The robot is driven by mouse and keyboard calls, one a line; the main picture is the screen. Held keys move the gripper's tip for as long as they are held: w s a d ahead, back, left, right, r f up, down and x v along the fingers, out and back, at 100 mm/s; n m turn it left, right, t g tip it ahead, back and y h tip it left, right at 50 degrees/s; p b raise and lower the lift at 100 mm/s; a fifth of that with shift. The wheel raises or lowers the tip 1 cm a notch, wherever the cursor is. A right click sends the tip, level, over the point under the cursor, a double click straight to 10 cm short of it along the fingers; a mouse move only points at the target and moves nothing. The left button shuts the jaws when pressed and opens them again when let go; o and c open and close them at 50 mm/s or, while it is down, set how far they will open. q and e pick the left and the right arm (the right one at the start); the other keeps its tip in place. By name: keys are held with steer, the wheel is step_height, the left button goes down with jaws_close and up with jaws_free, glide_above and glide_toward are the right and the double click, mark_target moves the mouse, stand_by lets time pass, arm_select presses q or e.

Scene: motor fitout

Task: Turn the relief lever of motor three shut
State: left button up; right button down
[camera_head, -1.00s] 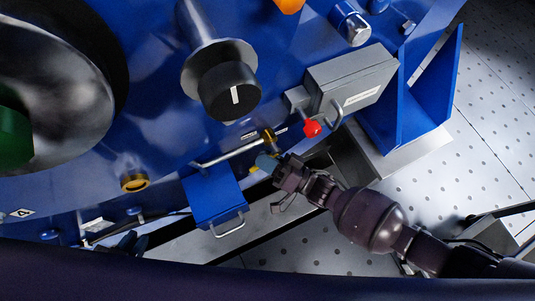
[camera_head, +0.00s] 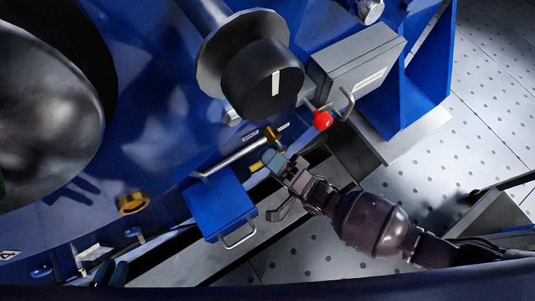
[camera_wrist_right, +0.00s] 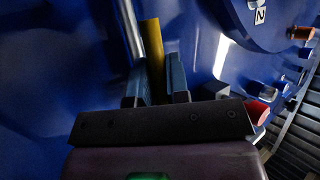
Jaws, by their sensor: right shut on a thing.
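The relief lever is a yellow bar (camera_wrist_right: 153,55), upright between my right gripper's fingers in the right wrist view. In the head view only a small yellow part of the lever (camera_head: 257,166) shows beside the fingertips, below the brass fitting (camera_head: 271,133) at the end of a thin metal pipe (camera_head: 235,157). My right gripper (camera_head: 271,160) is shut on the lever; its two blue-grey fingers (camera_wrist_right: 154,88) lie on either side of it. Dark tips at the lower left appear to be my left gripper (camera_head: 112,272); its opening cannot be made out.
A blue box with a handle (camera_head: 218,205) is left of my right gripper. Perforated floor (camera_head: 480,130) lies to the right.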

stand_by(0.3)
steer(key=c, duration=1.1)
jaws_free()
steer(key=v, duration=1)
steer(key=shift+s+d+f, duration=0.2)
steer(key=shift+d+f, duration=0.05)
steer(key=shift+d, duration=0.05)
